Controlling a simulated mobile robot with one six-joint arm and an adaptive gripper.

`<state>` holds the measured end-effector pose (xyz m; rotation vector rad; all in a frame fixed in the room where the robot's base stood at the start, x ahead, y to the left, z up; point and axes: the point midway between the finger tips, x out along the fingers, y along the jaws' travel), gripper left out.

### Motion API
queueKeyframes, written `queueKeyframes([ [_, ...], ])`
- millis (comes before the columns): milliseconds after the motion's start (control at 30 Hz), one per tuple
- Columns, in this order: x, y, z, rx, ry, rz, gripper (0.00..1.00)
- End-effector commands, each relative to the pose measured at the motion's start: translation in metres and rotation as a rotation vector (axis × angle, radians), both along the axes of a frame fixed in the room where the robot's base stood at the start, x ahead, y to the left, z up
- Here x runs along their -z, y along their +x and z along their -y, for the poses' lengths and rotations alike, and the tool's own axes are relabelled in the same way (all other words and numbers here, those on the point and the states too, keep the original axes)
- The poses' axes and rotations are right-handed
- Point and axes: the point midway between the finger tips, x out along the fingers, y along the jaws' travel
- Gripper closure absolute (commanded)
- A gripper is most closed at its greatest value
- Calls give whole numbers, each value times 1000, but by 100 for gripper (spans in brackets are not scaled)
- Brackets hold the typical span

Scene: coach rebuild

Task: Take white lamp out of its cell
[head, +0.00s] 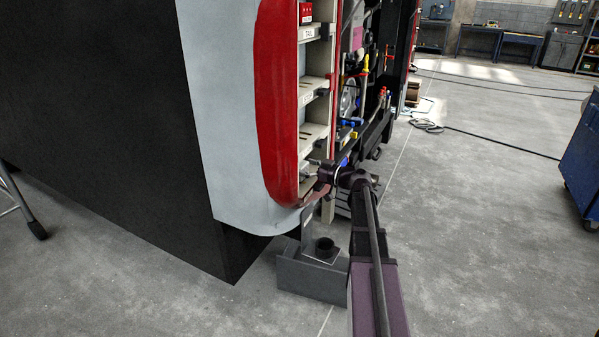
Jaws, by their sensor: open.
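A narrow column of pale cells (314,135) with small white labels runs down beside the red trim of the coach. A red lamp (305,13) sits in the top cell in view, above a label that seems to read TAIL. I cannot make out a white lamp in any cell; the lower cells are partly hidden by the trim and my wrist. My gripper (318,192) is at the foot of the column, by the lowest part of the red trim. It is open, small and dark in this view, and I cannot tell whether it touches anything.
The coach's red curved trim (277,100) and pale panel (222,110) stand close on the left. A grey metal box (312,280) is below my gripper. Open machinery with hoses (355,90) lies behind the column. The floor (480,200) on the right is mostly clear, with cables and a blue cabinet (582,160).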

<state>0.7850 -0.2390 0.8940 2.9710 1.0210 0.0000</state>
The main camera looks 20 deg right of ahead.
Motion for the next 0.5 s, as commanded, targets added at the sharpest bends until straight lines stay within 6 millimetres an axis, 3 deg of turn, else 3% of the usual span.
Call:
queueKeyframes([
  [167, 0, 0, 0, 0, 0, 0, 0],
  [400, 0, 0, 0, 0, 0, 0, 62],
  [500, 0, 0, 0, 0, 0, 0, 62],
])
